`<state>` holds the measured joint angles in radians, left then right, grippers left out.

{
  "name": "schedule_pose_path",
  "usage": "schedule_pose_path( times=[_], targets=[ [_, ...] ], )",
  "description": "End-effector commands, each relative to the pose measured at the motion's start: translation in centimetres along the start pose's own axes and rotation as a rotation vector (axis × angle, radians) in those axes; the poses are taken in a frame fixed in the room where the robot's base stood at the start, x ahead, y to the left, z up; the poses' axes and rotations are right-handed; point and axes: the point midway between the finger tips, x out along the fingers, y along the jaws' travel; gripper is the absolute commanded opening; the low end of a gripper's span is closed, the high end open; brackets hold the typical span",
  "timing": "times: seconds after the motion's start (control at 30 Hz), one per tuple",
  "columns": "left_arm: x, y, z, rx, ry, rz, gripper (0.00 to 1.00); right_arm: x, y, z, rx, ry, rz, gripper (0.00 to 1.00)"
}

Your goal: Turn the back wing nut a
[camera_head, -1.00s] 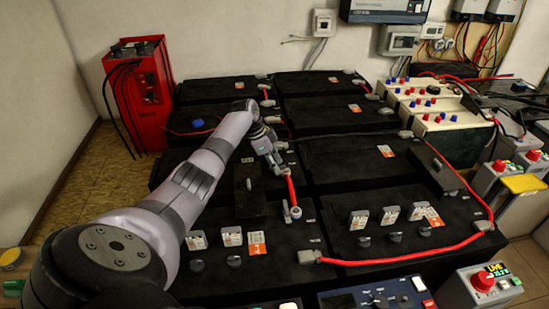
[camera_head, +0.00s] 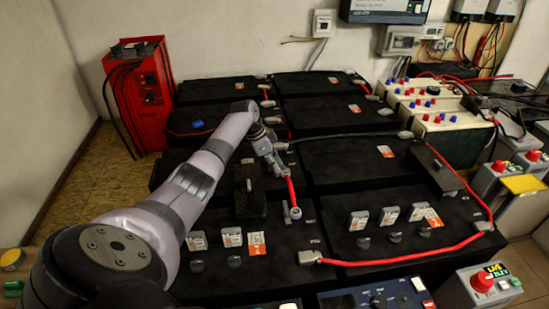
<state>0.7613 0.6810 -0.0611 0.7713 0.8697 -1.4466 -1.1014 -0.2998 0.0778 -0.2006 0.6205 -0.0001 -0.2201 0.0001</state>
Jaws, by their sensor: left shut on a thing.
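My left gripper (camera_head: 279,171) is over the black batteries, pointing down at the far end of a short red cable (camera_head: 291,192). It is shut on the small back wing nut at that terminal; the nut is mostly hidden by the fingers. The near end of the red cable carries a round light-grey lug (camera_head: 295,213) on the front left battery (camera_head: 275,255), clear of the gripper. My right gripper is not in view.
A black upright block (camera_head: 250,190) stands just left of the gripper. Small white-and-orange tags (camera_head: 257,243) and dark knobs stand on the front batteries. A long red cable (camera_head: 410,256) crosses the front right. A red charger (camera_head: 138,95) stands at the back left.

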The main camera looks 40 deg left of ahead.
Motion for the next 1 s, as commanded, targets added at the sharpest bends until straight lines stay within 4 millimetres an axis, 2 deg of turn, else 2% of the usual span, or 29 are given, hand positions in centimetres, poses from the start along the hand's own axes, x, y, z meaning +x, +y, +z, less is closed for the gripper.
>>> schedule_pose_path(
  times=[0.37, 0.7, 1.0],
  targets=[
    [-0.7, 0.3, -0.3, -0.192, -0.001, -0.079, 0.00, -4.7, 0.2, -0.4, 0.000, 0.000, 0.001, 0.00],
    [-0.6, 0.6, -0.4, -0.487, -0.001, -0.200, 0.00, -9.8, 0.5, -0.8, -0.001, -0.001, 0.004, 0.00],
    [-0.3, 0.7, -0.5, -0.750, 0.000, -0.310, 0.00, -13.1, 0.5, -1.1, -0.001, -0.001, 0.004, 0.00]
  ],
)
